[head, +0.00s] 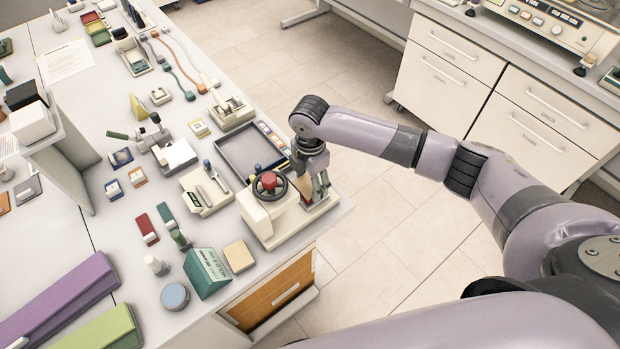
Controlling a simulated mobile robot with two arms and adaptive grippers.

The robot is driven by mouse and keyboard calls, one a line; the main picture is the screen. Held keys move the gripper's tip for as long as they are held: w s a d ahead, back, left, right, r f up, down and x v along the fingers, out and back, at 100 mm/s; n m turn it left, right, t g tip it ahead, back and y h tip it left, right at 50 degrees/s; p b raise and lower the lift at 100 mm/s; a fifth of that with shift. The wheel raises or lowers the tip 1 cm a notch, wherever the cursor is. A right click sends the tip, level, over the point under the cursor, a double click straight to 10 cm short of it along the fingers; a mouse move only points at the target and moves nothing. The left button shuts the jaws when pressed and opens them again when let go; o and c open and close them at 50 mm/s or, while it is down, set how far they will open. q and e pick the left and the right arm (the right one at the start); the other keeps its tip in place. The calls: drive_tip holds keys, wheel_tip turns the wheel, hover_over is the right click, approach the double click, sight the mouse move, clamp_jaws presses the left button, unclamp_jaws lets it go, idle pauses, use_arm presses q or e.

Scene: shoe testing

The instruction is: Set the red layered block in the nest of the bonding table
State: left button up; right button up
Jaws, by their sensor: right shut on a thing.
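My right gripper (319,198) points down at the right end of the bench, close beside a cream device with a dark handwheel and red knob (269,181). My left gripper is not in view.
A dark tray (249,150) lies behind the device. A green box (205,270), a tan block (239,256) and a round blue-grey piece (175,296) stand nearer. Purple and green long pieces lie at the lower left. Open floor lies right of the bench.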

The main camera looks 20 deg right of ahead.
sight(310, 184)
drive_tip(key=o, duration=1.2)
drive_tip(key=shift+f, duration=0.1)
drive_tip(key=shift+o, duration=0.2)
wheel_tip(310, 184, up, 12)
